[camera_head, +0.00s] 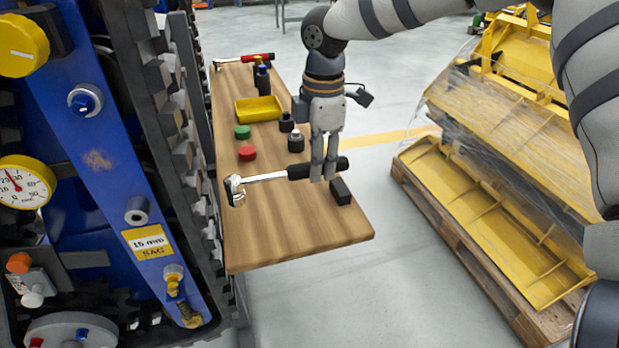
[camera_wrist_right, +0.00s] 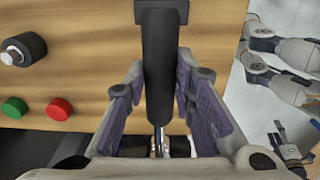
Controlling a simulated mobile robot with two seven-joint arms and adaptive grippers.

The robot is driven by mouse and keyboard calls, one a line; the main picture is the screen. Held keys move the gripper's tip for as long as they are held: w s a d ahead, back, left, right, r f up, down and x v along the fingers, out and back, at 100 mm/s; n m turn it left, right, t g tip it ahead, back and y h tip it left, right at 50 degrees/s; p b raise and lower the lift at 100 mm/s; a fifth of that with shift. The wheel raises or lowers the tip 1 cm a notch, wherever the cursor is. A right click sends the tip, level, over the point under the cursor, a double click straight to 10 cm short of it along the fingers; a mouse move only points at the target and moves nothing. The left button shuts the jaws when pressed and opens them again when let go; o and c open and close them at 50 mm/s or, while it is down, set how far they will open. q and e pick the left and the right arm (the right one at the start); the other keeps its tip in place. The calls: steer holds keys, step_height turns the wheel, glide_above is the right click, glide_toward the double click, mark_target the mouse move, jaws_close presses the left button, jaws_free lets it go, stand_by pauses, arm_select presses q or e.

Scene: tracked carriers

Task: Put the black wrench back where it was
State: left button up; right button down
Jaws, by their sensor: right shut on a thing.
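The black wrench has a black handle (camera_head: 300,171), a bright metal shaft (camera_head: 263,178) and a metal head (camera_head: 233,185). It lies crosswise over the near half of the wooden bench (camera_head: 290,232), head to the left. My right gripper (camera_head: 323,176) points down and is shut on the black handle. The right wrist view shows the handle (camera_wrist_right: 160,60) between the two fingers (camera_wrist_right: 160,95). Whether the wrench touches the bench or is slightly raised, I cannot tell. My left gripper is not in view.
A black block (camera_head: 341,192) is just right of the gripper. A red-handled wrench (camera_head: 250,59) is at the far end. Blue tracked machine (camera_head: 105,160) borders the left. The near bench is clear.

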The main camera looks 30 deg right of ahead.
step_height(320, 180, down, 4)
steer(key=shift+r, duration=0.15)
steer(key=c, duration=1.3)
jaws_free()
steer(key=shift+c, duration=0.2)
step_height(320, 180, up, 12)
steer(key=shift+s, duration=0.15)
